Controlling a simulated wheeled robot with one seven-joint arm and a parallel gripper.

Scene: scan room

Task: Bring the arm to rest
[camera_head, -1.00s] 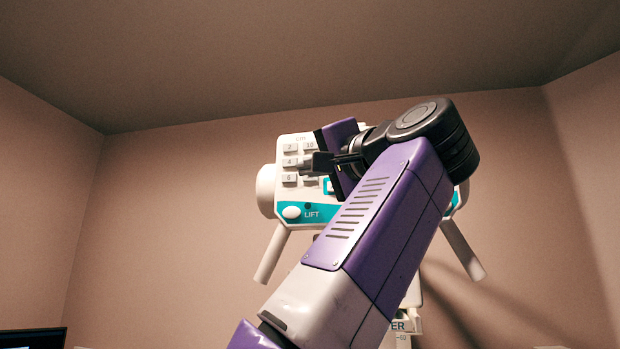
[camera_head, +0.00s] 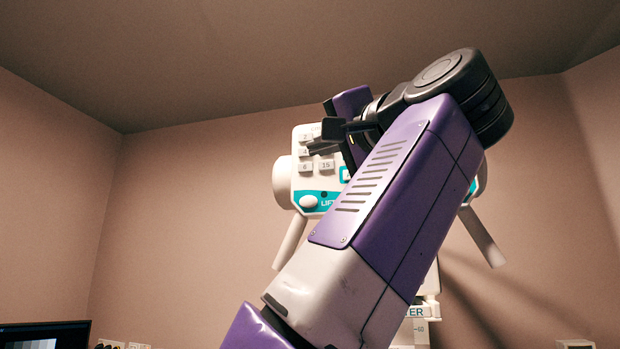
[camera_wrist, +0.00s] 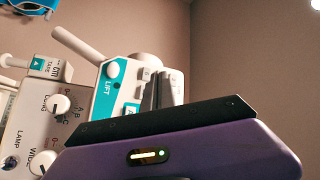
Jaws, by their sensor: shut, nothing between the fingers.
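My gripper (camera_head: 322,140) is raised in front of a white control head, its dark fingers pointing left and shut with nothing between them. The gripper also shows in the wrist view (camera_wrist: 161,88), above its purple body. The control head (camera_head: 305,188) has grey number keys, a teal band marked LIFT and two white handles. It shows in the wrist view (camera_wrist: 110,92) too, just beyond the fingers. My purple and white arm is folded upward and hides much of its right side. I cannot tell whether the fingers touch it.
In the wrist view, a white panel (camera_wrist: 25,135) with knobs and a LAMP label lies at the left. A dark monitor (camera_head: 45,335) stands at the lower left of the head view. The wall (camera_head: 190,220) beside the control head is bare.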

